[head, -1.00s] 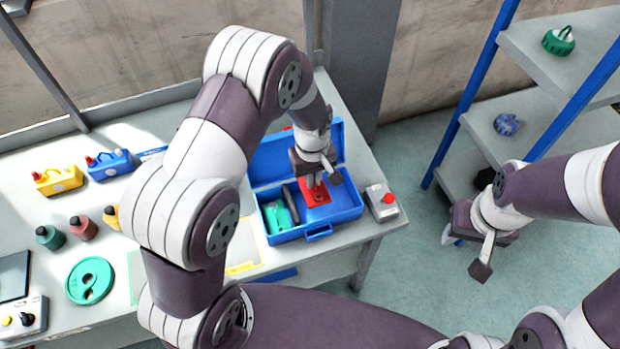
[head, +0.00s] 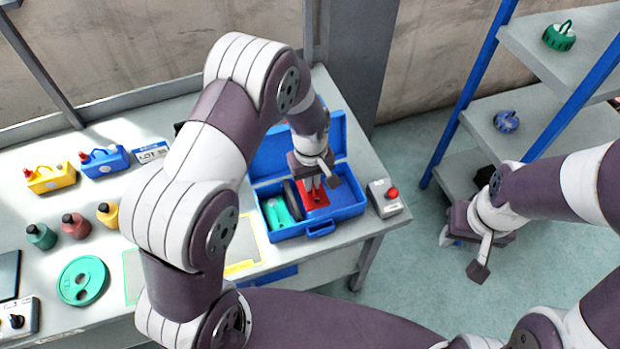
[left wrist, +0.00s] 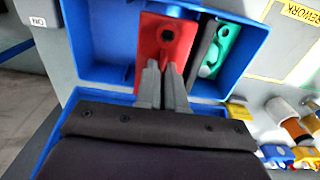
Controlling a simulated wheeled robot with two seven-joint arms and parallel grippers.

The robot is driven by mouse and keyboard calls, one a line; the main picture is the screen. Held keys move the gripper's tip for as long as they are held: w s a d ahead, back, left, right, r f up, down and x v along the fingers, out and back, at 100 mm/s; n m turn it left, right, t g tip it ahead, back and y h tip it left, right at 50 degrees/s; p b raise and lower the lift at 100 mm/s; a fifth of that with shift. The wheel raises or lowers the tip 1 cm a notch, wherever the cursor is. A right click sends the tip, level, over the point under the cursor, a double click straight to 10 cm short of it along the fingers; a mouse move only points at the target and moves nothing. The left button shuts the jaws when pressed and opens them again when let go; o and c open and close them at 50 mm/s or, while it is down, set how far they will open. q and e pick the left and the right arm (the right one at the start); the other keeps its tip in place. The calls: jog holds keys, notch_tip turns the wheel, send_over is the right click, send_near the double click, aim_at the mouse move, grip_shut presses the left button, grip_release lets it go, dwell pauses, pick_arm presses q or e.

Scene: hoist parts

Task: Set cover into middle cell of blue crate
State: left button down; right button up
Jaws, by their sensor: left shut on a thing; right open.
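The blue crate (head: 347,212) stands open on the table, with its lid tilted back. The red cover (head: 318,198) is down inside the crate, in its middle part, and also shows in the left wrist view (left wrist: 152,45). My left gripper (head: 316,184) points down into the crate, its fingers (left wrist: 164,78) shut on the cover. The fingers hide part of it, and I cannot tell whether it rests on the crate floor. A green part (head: 280,212) lies in the cell left of it, with a dark upright piece (head: 292,200) between. My right gripper (head: 463,254) is open and empty over the floor.
A grey box with a red button (head: 384,197) stands close to the crate's right side. Yellow (head: 50,179) and blue (head: 104,161) cans, several small bottles and a green disc (head: 83,281) occupy the table's left. A shelf rack (head: 540,125) stands at right.

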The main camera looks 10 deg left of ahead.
aim_at(310, 196)
pick_arm(q)
jog(key=shift+s+a+f+b, duration=0.1)
jog(key=shift+s+f+b, duration=0.05)
jog(key=shift+f+b, duration=0.4)
jog(key=shift+a+f+b, duration=0.1)
jog(key=shift+f+b, duration=0.6)
jog(key=shift+f, duration=0.75)
jog(key=shift+f+b, duration=0.85)
jog(key=shift+f, duration=0.5)
jog(key=shift+f, duration=0.4)
